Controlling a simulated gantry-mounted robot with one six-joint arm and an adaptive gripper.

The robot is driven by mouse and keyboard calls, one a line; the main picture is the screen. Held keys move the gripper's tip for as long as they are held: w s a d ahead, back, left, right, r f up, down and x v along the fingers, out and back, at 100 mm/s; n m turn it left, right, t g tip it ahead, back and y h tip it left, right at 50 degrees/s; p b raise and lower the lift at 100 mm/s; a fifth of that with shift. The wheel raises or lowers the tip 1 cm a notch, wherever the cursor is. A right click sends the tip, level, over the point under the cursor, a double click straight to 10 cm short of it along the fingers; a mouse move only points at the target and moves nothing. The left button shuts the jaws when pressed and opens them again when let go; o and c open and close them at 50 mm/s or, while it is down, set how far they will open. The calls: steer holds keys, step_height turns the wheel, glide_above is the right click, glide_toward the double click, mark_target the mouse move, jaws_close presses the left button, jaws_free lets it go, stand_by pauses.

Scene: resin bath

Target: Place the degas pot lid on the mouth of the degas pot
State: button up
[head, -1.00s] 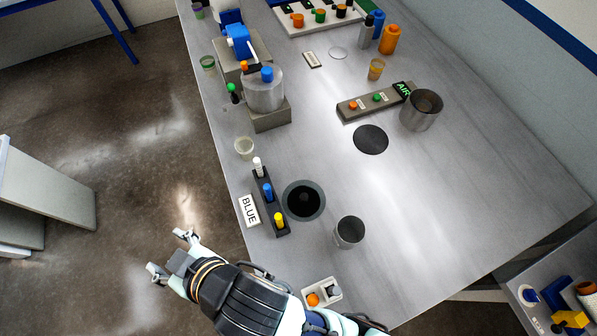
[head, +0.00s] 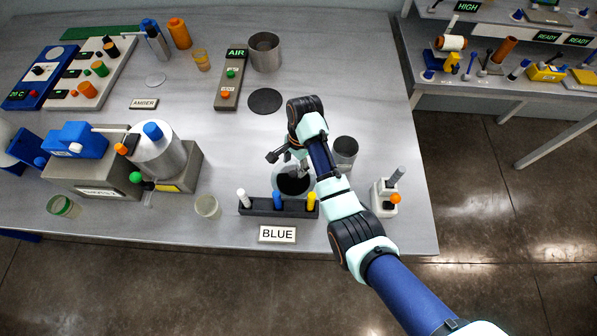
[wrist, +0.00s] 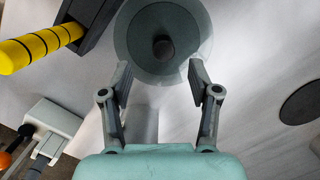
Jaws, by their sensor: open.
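The lid (head: 302,191), a round pale-rimmed disc with a dark middle, lies flat on the table behind the bottle rack, partly hidden by my arm. In the wrist view the lid (wrist: 140,40) is greenish with a dark centre knob. My gripper (wrist: 160,75) is open and empty, its fingertips at the lid's near edge, one each side of the knob's line; contact cannot be told. It shows above the lid in the head view (head: 287,163). A grey metal pot (head: 265,55), probably the degas pot, stands open beside the AIR panel. A smaller metal cup (head: 345,150) stands right of my arm.
The rack (head: 262,207) with white, blue and yellow-topped pieces is close in front of the lid. A dark flat disc (head: 266,101) lies before the metal pot. The AIR panel (head: 227,95) is left of it. A small white holder (head: 383,200) stands at right.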

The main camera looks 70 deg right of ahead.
mark_target(293, 174)
steer(key=f, duration=0.2)
steer(key=f+b, duration=0.1)
steer(key=f, duration=0.4)
steer(key=shift+w+a+f+b, duration=0.15)
steer(key=shift+w+f+b, duration=0.15)
steer(key=shift+w+f, duration=0.05)
jaws_close()
